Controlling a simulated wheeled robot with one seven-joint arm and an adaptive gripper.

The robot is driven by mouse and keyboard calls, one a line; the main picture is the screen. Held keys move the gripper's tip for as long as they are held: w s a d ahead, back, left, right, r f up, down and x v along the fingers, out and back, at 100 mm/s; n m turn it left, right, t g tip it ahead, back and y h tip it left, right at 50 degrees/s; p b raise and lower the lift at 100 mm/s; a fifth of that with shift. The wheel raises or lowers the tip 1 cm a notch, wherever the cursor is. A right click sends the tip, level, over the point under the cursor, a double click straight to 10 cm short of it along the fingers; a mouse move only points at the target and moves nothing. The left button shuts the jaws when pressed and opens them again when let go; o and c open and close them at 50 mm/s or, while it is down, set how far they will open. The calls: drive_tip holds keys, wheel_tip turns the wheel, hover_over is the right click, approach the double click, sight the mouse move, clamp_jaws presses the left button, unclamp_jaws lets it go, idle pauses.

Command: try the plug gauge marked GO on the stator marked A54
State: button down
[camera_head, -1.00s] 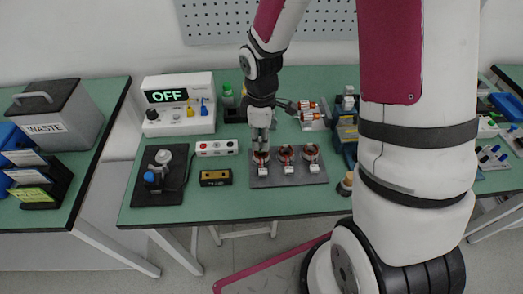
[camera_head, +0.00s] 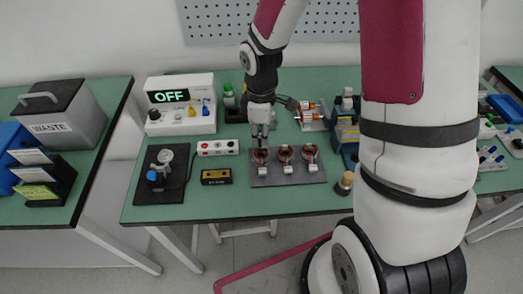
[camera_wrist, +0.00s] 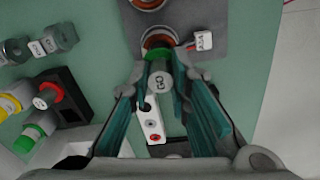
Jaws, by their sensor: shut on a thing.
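My gripper (camera_head: 260,140) is shut on a plug gauge with a green ring (camera_wrist: 160,83); its round pale end is marked GO in the wrist view. The stator with the white tag marked A54 (camera_wrist: 160,40) has copper windings and sits just past the gauge's green ring. In the head view this stator (camera_head: 261,157) is the leftmost in a row of three, and my gripper is right above it. The gauge's lower end is hidden, so I cannot tell whether it is in the bore or just over it.
The stators stand on a dark grey plate (camera_head: 288,180). An OFF display box (camera_head: 180,103), a red-buttoned white box (camera_head: 217,148), a black-yellow box (camera_head: 216,177) and a dark stand (camera_head: 160,190) lie to the left. A WASTE bin (camera_head: 62,115) is on the left table.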

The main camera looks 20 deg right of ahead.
drive_tip(key=shift+r, duration=0.4)
drive_tip(key=shift+r+p, duration=1.8)
drive_tip(key=shift+r, duration=0.7)
